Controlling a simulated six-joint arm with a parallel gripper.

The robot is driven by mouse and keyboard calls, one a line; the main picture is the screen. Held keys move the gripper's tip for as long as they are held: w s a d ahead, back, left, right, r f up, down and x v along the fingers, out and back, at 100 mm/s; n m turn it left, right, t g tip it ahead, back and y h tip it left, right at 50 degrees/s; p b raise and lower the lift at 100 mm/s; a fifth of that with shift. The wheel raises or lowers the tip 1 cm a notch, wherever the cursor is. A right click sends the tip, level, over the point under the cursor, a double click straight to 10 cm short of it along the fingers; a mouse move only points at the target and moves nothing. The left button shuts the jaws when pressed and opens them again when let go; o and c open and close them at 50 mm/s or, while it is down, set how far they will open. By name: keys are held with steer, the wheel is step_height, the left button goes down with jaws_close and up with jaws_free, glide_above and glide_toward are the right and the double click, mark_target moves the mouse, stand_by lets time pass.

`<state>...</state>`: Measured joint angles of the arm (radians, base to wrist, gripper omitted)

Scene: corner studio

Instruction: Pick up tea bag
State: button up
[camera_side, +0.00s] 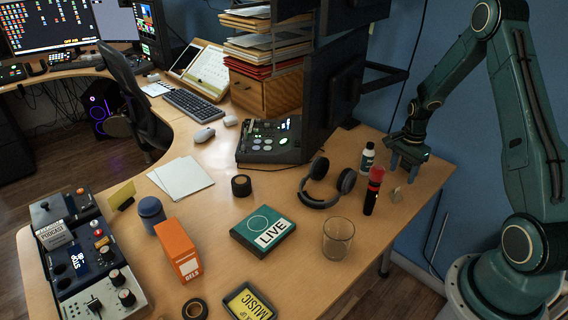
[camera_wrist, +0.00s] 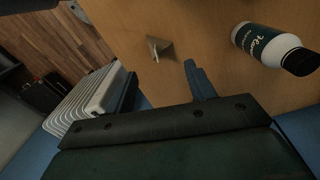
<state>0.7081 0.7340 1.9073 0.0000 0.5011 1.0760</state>
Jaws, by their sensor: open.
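The tea bag (camera_side: 397,194) is a small beige piece standing near the table's right edge in the side view. In the wrist view it (camera_wrist: 158,46) shows as a small folded tan shape on the wood, beyond the fingers. My gripper (camera_side: 405,170) is open and empty above the table's right end. In the side view it appears higher than the tea bag and farther back. One blue finger (camera_wrist: 200,80) shows clearly in the wrist view; the other is hard to make out. The tea bag is apart from the fingers.
A red-topped black microphone (camera_side: 373,190) stands just left of the tea bag. Headphones (camera_side: 326,184) and a glass (camera_side: 338,238) are farther left. The table edge lies close on the right.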

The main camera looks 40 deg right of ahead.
mark_target(396, 191)
steer(key=shift+f, duration=1.4)
steer(key=shift+f, duration=0.1)
steer(key=shift+a+f, duration=0.1)
steer(key=shift+f, duration=2.35)
steer(key=c, duration=1.1)
